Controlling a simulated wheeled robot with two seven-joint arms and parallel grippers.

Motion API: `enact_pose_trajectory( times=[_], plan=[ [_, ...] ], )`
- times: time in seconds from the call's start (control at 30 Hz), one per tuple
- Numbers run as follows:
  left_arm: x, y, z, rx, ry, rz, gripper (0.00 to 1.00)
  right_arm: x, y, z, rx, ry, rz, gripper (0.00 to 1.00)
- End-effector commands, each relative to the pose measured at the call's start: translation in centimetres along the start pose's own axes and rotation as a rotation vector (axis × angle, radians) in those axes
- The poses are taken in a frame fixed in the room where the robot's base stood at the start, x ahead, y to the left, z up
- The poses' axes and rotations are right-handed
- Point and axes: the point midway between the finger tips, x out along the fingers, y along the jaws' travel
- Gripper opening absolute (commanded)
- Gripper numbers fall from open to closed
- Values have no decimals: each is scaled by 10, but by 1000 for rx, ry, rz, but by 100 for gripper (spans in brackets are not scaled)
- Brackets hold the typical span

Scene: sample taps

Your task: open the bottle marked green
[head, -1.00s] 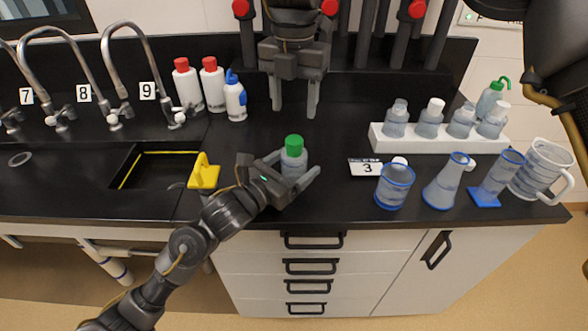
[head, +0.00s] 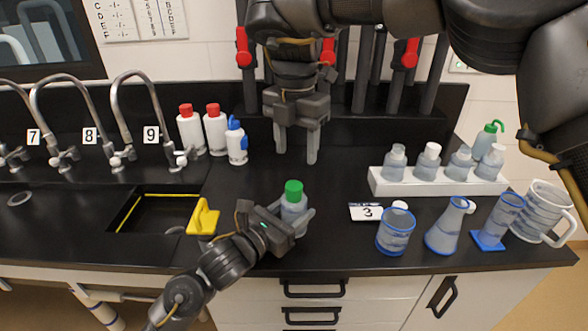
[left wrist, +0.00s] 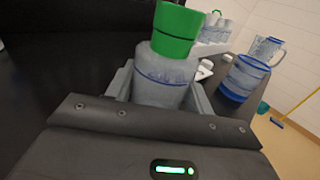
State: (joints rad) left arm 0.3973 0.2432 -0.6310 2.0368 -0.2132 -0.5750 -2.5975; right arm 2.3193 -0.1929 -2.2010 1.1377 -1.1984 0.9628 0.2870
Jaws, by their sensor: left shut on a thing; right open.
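A translucent bottle (head: 293,212) with a green cap (head: 293,187) stands upright on the black counter. My left gripper (head: 296,222) is shut on the bottle's body below the cap. In the left wrist view the bottle (left wrist: 163,80) is between the two fingers, and its green cap (left wrist: 176,28) sits on top. My right gripper (head: 297,150) points down, open and empty, behind and above the bottle, apart from the cap.
A white rack (head: 436,187) with several bottles stands at the right. A beaker (head: 396,232), a flask (head: 447,228), a cylinder (head: 497,222) and a jug (head: 541,212) stand near the front right. A yellow object (head: 203,216) is by the sink (head: 152,212). White bottles (head: 215,130) stand behind left.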

Motion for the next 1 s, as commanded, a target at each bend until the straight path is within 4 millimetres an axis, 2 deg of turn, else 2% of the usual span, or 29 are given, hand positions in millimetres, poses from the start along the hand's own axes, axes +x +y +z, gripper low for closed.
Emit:
enact_pose_trajectory(
  times=[0.7, 0.8, 1.0],
  plan=[
    [0, 0, 0, 0, -1, 0, 0, 3, 1, -3, 1679, 8, -12, 53],
    [0, 0, 0, 0, -1, 0, 0, 4, 1, -4, 1862, 10, -16, 53],
    [0, 0, 0, 0, -1, 0, 0, 4, 2, -4, 2095, 12, -21, 53]
  ],
)
